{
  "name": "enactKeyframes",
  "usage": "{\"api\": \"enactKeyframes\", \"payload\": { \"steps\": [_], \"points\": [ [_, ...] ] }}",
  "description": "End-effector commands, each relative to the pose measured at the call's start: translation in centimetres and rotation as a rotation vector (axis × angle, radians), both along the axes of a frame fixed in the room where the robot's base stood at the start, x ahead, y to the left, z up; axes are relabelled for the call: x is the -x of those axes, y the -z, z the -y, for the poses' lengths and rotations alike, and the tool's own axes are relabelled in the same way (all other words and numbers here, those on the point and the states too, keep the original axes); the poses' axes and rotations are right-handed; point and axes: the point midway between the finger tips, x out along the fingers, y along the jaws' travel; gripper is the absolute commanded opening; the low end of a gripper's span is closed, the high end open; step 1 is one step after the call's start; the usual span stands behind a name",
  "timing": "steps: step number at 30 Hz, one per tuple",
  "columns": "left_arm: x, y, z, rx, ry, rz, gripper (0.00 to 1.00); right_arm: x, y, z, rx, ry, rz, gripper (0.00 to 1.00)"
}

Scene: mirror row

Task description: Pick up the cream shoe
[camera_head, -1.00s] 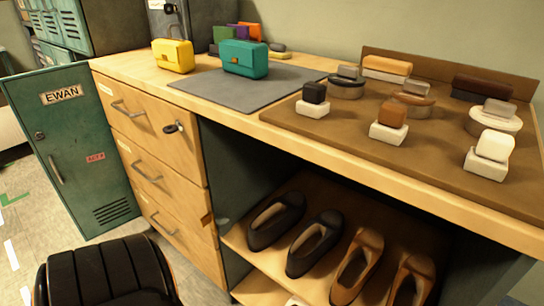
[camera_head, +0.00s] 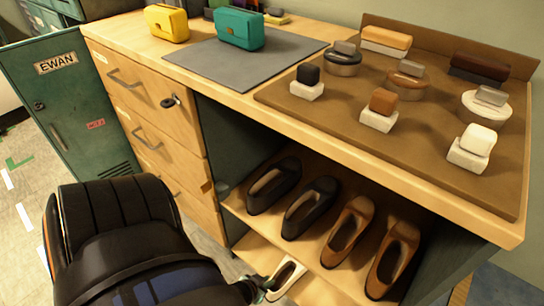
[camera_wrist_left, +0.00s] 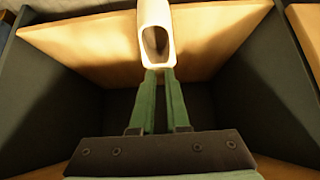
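The cream shoe (camera_head: 285,279) is low at the bottom of the head view, by the lower shelf under the workbench. In the left wrist view the shoe (camera_wrist_left: 155,35) points away from me, its opening facing the camera. My left gripper (camera_head: 262,290) is at its near heel end, mostly hidden behind my own dark arm in the head view. The green fingers (camera_wrist_left: 159,73) lie close together, a narrow gap between them, with their tips at the heel edge. They look shut on the heel wall. My right gripper is not in view.
The upper shelf (camera_head: 232,205) holds two black shoes (camera_head: 310,208) and two brown shoes (camera_head: 347,231) above the gripper. A drawer unit (camera_head: 150,100) stands left. Bags, polish tins and brushes are on the bench top. Dark side walls flank the shelf space.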

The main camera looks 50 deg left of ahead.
Motion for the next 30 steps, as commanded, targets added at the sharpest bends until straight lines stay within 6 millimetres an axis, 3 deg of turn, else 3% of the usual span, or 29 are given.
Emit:
{"api": "enactKeyframes", "payload": {
  "steps": [1, 3, 7, 15, 22, 30],
  "points": [
    [-2.0, 0.5, -0.2, -0.005, -0.005, 0.036, 0.2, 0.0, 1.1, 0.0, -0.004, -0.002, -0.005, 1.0],
    [-3.5, 0.5, -0.5, -0.013, -0.005, 0.065, 0.28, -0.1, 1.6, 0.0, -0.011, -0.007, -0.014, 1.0],
    [-4.8, 1.1, -0.8, -0.019, -0.003, 0.079, 0.43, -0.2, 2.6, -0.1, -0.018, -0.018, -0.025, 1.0],
    [-7.9, 4.5, -1.6, -0.019, -0.003, 0.078, 0.73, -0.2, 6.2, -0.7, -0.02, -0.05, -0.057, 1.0],
    [-9.2, 5.5, -1.9, -0.018, -0.004, 0.076, 0.99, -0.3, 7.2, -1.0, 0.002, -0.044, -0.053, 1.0],
    [-11.4, 7.9, -2.3, -0.019, -0.003, 0.077, 1.0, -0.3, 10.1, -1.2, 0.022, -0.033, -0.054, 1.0]
  ]
}}
